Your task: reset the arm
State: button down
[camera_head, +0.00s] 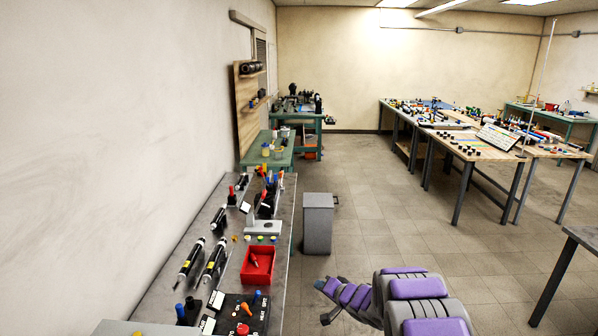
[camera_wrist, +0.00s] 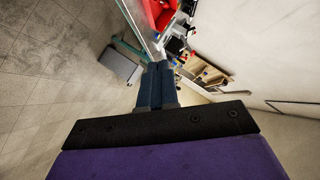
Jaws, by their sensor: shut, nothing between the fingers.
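My gripper (camera_wrist: 156,68) shows in the wrist view, with its two dark blue fingers side by side and closed against each other. Nothing is held between them. In the head view my arm (camera_head: 418,288), grey with purple pads, is at the bottom, right of the workbench. It is above open floor. The fingers cannot be made out clearly in the head view.
A grey workbench (camera_head: 165,285) along the left wall holds a red tray (camera_head: 258,280) and several tools. A grey bin (camera_head: 318,224) stands beside it. Wooden-topped tables (camera_head: 470,152) stand at right. The floor (camera_head: 400,225) between is clear.

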jog(key=s+d+r+g+h, duration=0.1)
jog(key=s+d+r+h, duration=0.55)
jog(key=d+r, duration=0.3)
jog(key=s+d+r+g+h, duration=0.2)
jog(key=s+d, duration=0.1)
jog(key=s, duration=0.3)
jog(key=s+d+r+g+h, duration=0.1)
jog(key=s+d+r, duration=0.1)
jog(key=s, duration=0.5)
jog(key=s+a+n+g, duration=0.1)
jog(key=s+a+g, duration=0.1)
jog(key=s, duration=1)
jog(key=s+a+r+n+g+y, duration=0.1)
jog(key=s+a+n+g, duration=0.1)
jog(key=s, duration=1.1)
jog(key=s+a+n+g+y, duration=0.1)
jog(key=s+a+g, duration=0.3)
jog(key=s, duration=0.9)
jog(key=shift+r+g+b, duration=0.25)
jog(key=shift+g+b, duration=0.1)
jog(key=shift+g, duration=0.05)
jog(key=shift+a+y, duration=0.1)
jog(key=shift+y, duration=0.15)
